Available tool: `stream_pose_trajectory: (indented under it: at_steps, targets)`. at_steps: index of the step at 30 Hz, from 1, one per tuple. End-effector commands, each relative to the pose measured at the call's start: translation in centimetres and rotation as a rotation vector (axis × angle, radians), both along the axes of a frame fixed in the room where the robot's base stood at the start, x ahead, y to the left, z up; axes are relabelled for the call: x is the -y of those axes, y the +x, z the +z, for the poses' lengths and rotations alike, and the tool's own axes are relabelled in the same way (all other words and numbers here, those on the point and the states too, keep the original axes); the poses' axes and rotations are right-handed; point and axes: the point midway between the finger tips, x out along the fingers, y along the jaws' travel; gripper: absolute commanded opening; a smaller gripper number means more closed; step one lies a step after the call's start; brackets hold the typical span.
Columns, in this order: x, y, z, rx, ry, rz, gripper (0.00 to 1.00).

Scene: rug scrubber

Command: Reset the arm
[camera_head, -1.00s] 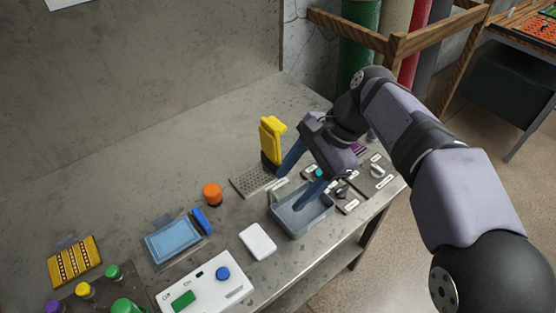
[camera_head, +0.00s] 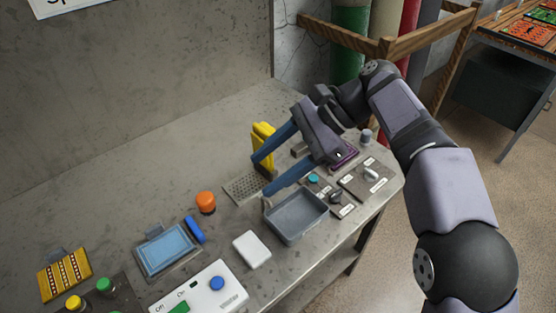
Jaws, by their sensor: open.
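My gripper (camera_head: 264,176) is open, with two long blue fingers reaching left and down from the dark wrist. Nothing shows between the fingers. One fingertip overlaps the yellow scrubber-like tool (camera_head: 263,131) in the picture and partly hides it; I cannot tell whether they touch. The other fingertip is above the far left edge of the grey bin (camera_head: 297,217). The yellow tool stands upright at the back of a perforated grey plate (camera_head: 244,188).
A blue tray (camera_head: 164,250), an orange knob (camera_head: 205,201), a white block (camera_head: 252,249) and a white switch box (camera_head: 228,291) lie left of the bin. Labelled control plates (camera_head: 364,178) lie right. A patterned rug piece (camera_head: 65,275) is at far left.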

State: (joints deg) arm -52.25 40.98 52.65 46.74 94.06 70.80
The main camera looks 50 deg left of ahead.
Motion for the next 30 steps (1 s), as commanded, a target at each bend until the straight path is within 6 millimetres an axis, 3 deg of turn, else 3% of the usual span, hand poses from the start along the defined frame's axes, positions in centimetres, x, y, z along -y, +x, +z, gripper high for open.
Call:
stream_pose_trajectory:
  at_steps: [8,11,14,17,22,26,30]
  targets:
    - [0.6,1.1,-0.3,0.022,0.003,-0.016,0.56]
    - [2.1,3.2,-1.0,0.063,0.006,-0.044,0.56]
    - [4.7,6.3,-2.2,0.133,0.004,-0.080,0.56]
    - [8.7,9.7,-3.9,0.226,-0.005,-0.110,0.56]
    - [17.8,14.2,-7.2,0.400,-0.048,-0.125,0.56]
    - [25.5,15.7,-9.6,0.520,-0.099,-0.095,0.56]
    - [33.7,15.2,-12.2,0.626,-0.160,-0.026,0.56]
